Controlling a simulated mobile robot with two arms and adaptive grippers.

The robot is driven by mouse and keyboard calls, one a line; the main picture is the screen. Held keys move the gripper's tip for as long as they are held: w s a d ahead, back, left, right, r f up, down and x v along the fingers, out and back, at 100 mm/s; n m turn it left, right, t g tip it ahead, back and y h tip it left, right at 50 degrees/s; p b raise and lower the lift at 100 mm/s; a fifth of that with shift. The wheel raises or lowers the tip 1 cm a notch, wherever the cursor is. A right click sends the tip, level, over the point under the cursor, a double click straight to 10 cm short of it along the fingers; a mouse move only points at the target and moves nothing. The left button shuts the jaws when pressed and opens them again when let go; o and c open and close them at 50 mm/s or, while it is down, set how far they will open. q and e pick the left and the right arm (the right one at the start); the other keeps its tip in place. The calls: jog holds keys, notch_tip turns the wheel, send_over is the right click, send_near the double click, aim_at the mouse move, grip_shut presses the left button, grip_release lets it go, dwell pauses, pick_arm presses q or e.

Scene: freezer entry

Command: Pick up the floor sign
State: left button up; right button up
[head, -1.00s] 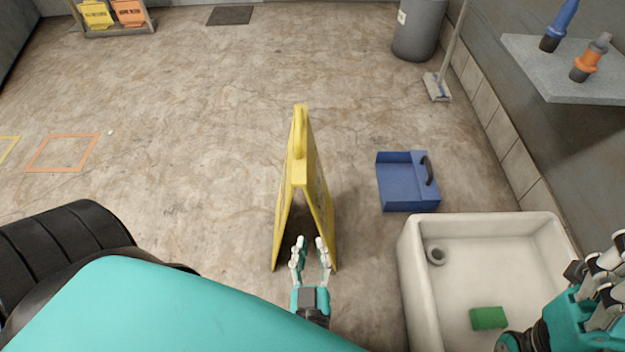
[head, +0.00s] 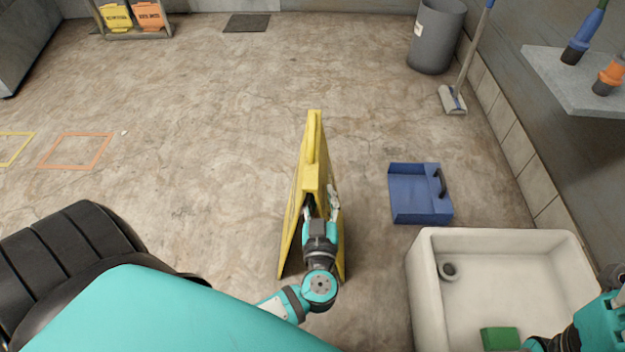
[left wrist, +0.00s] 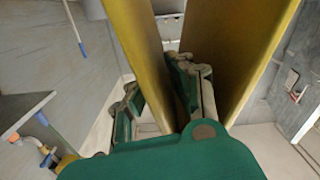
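The yellow floor sign (head: 312,176) stands upright on the floor in the middle of the head view, its two panels spread like a tent. My left gripper (head: 322,200) is at its near end, one finger between the panels and the other outside the right panel. In the left wrist view the sign (left wrist: 138,40) fills the upper middle, and one panel passes between the open fingers of my left gripper (left wrist: 165,85). A gap shows on the outer finger's side. My right gripper is mostly cut off at the right edge of the head view.
A blue dustpan-like tray (head: 415,205) lies right of the sign. A white sink (head: 425,275) with a green sponge (head: 500,339) is at lower right. A grey bin (head: 435,40) and a mop (head: 453,100) stand farther back.

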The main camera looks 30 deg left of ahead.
pick_arm(q)
jog(key=shift+x, duration=1)
grip_shut()
jog(key=shift+r, duration=0.1)
